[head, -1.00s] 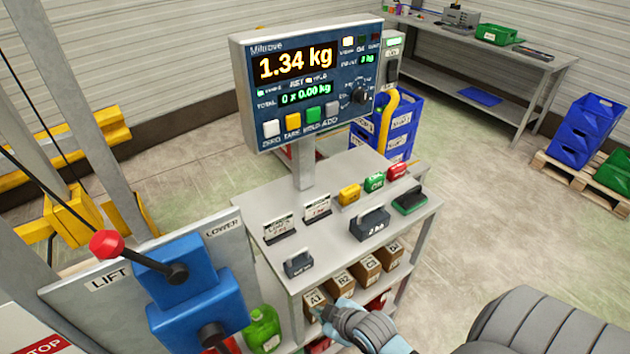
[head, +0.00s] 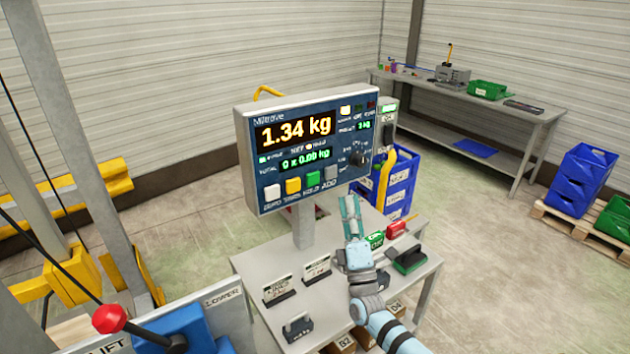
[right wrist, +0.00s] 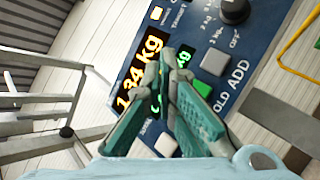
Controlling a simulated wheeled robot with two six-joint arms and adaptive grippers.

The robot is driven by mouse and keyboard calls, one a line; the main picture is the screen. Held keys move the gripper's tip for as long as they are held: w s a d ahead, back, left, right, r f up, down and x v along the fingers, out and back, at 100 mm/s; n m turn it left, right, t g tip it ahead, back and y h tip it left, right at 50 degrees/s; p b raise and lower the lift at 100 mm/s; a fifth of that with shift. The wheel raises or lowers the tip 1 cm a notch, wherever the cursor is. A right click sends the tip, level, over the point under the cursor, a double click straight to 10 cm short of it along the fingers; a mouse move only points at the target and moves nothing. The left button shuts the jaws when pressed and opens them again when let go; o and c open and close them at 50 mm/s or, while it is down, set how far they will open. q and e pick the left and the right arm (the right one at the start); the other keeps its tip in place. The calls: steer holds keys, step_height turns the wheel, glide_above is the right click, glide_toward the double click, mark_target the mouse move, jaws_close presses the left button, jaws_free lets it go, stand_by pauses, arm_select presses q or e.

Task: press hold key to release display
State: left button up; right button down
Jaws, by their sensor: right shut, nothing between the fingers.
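The weighing display (head: 318,195) stands on a post and reads 1.34 kg, with 0 x 0.00 kg on the total line. Its bottom row has white, yellow, green and grey keys; the green one is the hold key (head: 312,178). In the right wrist view the green hold key (right wrist: 202,88) is partly hidden by a finger, with the grey add key above it. My right gripper (head: 351,203) is shut and empty, fingers pointing up, in front of and below the display's lower right edge. My left gripper does not show.
The small scale table (head: 250,262) bears label stands, a grey weight (head: 297,327), and green and red items (head: 398,229). A blue lift control with a red knob (head: 109,319) is at lower left. Blue bins (head: 400,185) stand behind the display.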

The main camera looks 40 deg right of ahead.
mark_target(313, 179)
steer(key=w+b, duration=0.8)
steer(key=w, duration=0.1)
stand_by(0.5)
stand_by(1.0)
steer(key=shift+w, duration=0.4)
